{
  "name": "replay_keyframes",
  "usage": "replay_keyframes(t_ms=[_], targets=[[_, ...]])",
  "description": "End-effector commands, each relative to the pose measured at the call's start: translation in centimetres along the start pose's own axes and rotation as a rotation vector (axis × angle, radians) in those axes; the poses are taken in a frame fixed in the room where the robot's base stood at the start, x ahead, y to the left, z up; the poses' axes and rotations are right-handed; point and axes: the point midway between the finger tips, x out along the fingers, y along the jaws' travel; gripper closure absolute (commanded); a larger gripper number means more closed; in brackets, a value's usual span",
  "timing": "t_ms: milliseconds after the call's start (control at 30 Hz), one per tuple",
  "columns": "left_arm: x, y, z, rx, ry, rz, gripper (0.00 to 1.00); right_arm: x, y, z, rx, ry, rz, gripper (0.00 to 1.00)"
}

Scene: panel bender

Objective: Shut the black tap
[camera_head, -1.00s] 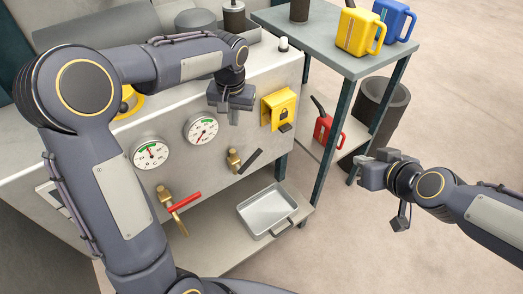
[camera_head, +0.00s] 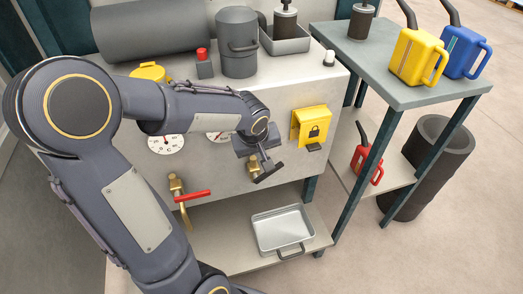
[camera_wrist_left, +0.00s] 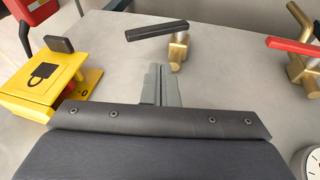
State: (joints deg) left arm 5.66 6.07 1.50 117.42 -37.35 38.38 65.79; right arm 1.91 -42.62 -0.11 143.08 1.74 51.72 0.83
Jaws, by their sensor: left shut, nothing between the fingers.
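In the left wrist view the gripper's fingers (camera_wrist_left: 160,80) are shut and empty, just short of the lever with a small gap. My right gripper is not in view.
A red-levered tap (camera_head: 190,195) is to the left. A yellow lock box (camera_head: 311,126) is to the right on the panel. A metal tray (camera_head: 282,232) lies on the shelf below. A side table (camera_head: 385,80) holds yellow and blue cans.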

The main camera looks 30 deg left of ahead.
Motion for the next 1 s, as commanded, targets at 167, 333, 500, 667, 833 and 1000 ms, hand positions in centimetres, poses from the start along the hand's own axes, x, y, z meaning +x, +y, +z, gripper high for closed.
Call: replay_keyframes(t_ms=[167, 333, 500, 667, 833, 1000], targets=[[4.4, -0.1, 0.1, 0.001, -0.004, -0.004, 1.00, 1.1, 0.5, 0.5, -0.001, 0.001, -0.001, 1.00], [6.9, 0.8, 0.6, 0.004, -0.002, -0.001, 1.00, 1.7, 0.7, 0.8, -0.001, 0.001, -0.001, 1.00], [8.1, 1.4, 0.9, 0.002, -0.001, -0.001, 1.00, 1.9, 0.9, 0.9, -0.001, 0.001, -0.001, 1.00], [8.3, 1.6, 1.0, 0.001, 0.001, 0.000, 1.00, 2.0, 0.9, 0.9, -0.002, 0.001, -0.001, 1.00], [8.3, 1.6, 0.9, 0.001, 0.001, 0.000, 1.00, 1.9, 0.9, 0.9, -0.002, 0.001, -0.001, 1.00], [8.3, 1.6, 1.0, 0.003, 0.000, -0.005, 1.00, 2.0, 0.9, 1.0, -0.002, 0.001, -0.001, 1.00]])
